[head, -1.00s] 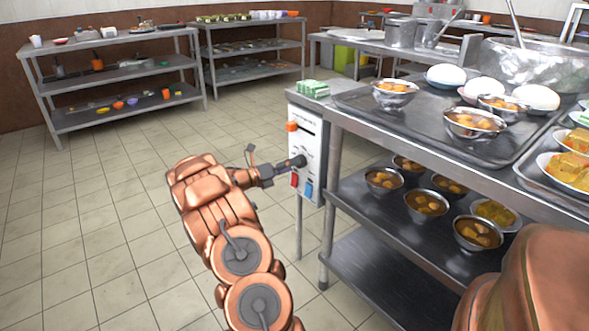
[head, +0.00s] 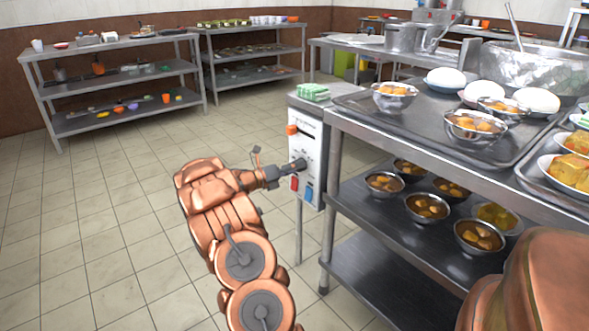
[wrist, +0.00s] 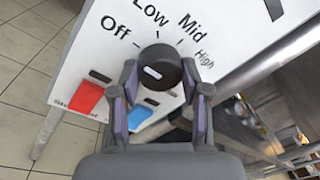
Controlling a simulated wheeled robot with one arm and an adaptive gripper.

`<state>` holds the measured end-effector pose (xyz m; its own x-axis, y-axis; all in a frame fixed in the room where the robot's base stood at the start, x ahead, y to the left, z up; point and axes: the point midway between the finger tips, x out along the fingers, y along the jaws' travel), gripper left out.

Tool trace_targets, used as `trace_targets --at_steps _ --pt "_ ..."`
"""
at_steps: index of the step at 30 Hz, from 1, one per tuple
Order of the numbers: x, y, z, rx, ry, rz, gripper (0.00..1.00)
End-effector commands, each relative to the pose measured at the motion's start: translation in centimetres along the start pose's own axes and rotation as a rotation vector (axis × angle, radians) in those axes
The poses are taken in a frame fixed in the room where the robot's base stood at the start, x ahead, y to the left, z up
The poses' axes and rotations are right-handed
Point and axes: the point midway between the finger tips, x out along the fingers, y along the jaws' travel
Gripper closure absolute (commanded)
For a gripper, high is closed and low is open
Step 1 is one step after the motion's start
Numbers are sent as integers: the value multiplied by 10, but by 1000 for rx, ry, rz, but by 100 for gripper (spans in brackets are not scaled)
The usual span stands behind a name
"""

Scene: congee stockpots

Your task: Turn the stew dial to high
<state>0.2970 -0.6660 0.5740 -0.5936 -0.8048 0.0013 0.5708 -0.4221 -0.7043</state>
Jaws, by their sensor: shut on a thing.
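The stew dial is a round black knob (wrist: 158,66) with a short white mark on its face, on a white control panel (wrist: 228,32) printed Off, Low, Mid and High. The mark lies on the left part of the face, sloping toward the Off side; its exact setting is hard to tell. My gripper (wrist: 159,84) is shut on the dial, one finger on each side. In the head view, my gripper (head: 297,166) reaches the front of the panel (head: 311,139) and hides most of the dial.
Below the dial are a red switch (wrist: 86,97) and a blue switch (wrist: 138,118). An orange piece (head: 291,129) is on the panel's upper part. A steel table (head: 350,135) with bowls stands close on the right. The tiled floor on the left is clear.

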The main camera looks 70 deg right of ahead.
Motion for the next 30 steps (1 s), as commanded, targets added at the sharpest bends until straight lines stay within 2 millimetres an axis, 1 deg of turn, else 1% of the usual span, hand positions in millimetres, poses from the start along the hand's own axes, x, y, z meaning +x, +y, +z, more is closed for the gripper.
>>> trace_targets --at_steps 1,3,4,10,14,20,30 --pt "0 1 0 -1 -1 3 82" --pt "0 2 0 -1 -1 4 89" --pt "-4 -1 -2 -1 -2 4 89" --pt "-1 1 0 18 0 6 89" --pt "0 1 1 61 3 10 89" --pt "0 1 3 189 14 22 89" --pt "0 2 3 504 37 47 89"
